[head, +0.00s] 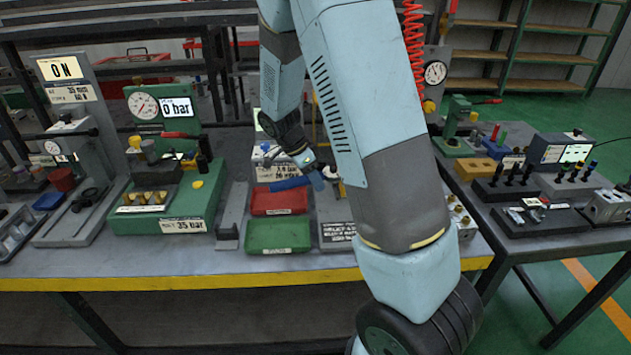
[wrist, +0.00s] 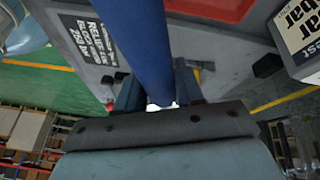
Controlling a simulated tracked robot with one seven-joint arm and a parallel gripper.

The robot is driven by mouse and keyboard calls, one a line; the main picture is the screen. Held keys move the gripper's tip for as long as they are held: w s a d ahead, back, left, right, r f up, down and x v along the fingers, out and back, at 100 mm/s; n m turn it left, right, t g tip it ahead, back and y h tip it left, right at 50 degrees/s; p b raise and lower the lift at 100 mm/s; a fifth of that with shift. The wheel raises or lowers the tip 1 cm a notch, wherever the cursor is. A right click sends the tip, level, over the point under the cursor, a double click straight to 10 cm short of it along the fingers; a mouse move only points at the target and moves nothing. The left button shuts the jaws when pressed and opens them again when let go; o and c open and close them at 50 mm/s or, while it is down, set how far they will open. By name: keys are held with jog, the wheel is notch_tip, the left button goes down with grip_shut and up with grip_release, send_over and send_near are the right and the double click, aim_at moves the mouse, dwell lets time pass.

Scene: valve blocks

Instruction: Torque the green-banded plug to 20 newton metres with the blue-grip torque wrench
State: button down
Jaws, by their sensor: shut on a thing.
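My gripper (head: 314,176) is over the middle of the front bench, behind the red tray. In the wrist view my gripper (wrist: 158,92) is shut on the blue grip of the torque wrench (wrist: 146,40), which runs up and out of the picture between the fingers. In the head view the blue grip (head: 288,184) sticks out to the left of the fingers, above the red tray's back edge. The wrench's head and its setting cannot be made out. I cannot make out the green-banded plug; my arm covers part of the bench.
A red tray (head: 279,200) and a green tray (head: 278,236) lie in front. A green test stand (head: 190,195) with a gauge reading 0 bar stands left. A lettered dark plate (head: 338,236) lies right of the trays. A second bench (head: 515,228) with tools is at right.

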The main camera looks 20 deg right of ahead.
jog(key=shift+w, duration=0.1)
dwell(0.3)
jog(key=shift+w+m+g, duration=0.4)
jog(key=shift+w+m, duration=0.5)
jog(key=shift+w, duration=0.3)
jog(key=shift+w+d, duration=0.1)
jog(key=shift+w+m+y, duration=0.3)
jog(key=shift+w, duration=0.05)
jog(key=shift+s, duration=0.15)
jog(key=shift+s+n, duration=0.9)
jog(key=shift+s, duration=0.2)
